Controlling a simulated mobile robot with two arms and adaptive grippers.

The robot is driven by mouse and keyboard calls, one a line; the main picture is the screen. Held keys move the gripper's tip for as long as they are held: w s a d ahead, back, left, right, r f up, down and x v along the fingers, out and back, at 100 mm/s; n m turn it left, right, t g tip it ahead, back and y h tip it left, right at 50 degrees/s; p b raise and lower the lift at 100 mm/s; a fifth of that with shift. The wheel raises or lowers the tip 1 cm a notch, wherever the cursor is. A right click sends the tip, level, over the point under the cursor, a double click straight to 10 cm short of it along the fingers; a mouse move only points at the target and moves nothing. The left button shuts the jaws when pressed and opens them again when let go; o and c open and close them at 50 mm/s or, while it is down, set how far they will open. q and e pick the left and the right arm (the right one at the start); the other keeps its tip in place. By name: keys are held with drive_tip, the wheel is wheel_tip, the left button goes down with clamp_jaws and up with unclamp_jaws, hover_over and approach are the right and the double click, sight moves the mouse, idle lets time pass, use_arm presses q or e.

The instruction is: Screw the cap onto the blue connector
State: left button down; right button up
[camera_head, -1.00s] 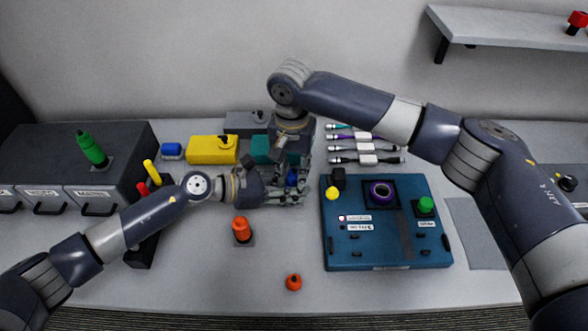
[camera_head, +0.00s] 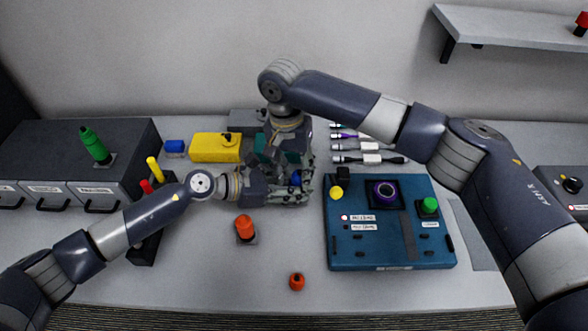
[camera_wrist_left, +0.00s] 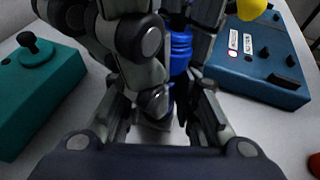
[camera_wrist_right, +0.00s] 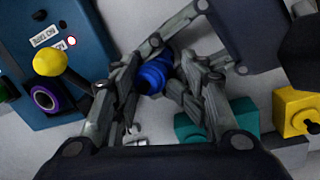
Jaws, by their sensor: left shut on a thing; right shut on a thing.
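The blue connector (camera_head: 296,178) is upright between my two grippers, left of the teal board, mostly hidden by fingers. In the left wrist view its ribbed blue side (camera_wrist_left: 181,50) shows behind the fingers. My left gripper (camera_head: 302,192) comes in from the left and is shut around the blue part low down. My right gripper (camera_head: 297,165) reaches down from above and is shut at its upper end. In the right wrist view a rounded blue piece (camera_wrist_right: 153,76) sits between its fingers. The seam between cap and connector is hidden, so I cannot tell how they meet.
The teal board (camera_head: 390,257) with yellow, purple and green parts stands close to the right. An orange connector (camera_head: 245,227) and orange cap (camera_head: 297,281) are in front. A yellow box (camera_head: 215,148) is behind. The front table is mostly clear.

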drive_tip(key=shift+s+d+f, duration=0.1)
drive_tip(key=shift+s+f, duration=0.25)
drive_tip(key=shift+s, duration=0.1)
drive_tip(key=shift+c, duration=0.6)
drive_tip(key=shift+w+g, duration=0.1)
drive_tip(key=shift+g, duration=0.2)
drive_tip(key=shift+w+a+g+h, duration=0.25)
drive_tip(key=shift+g+h, duration=0.25)
drive_tip(key=shift+h, duration=0.3)
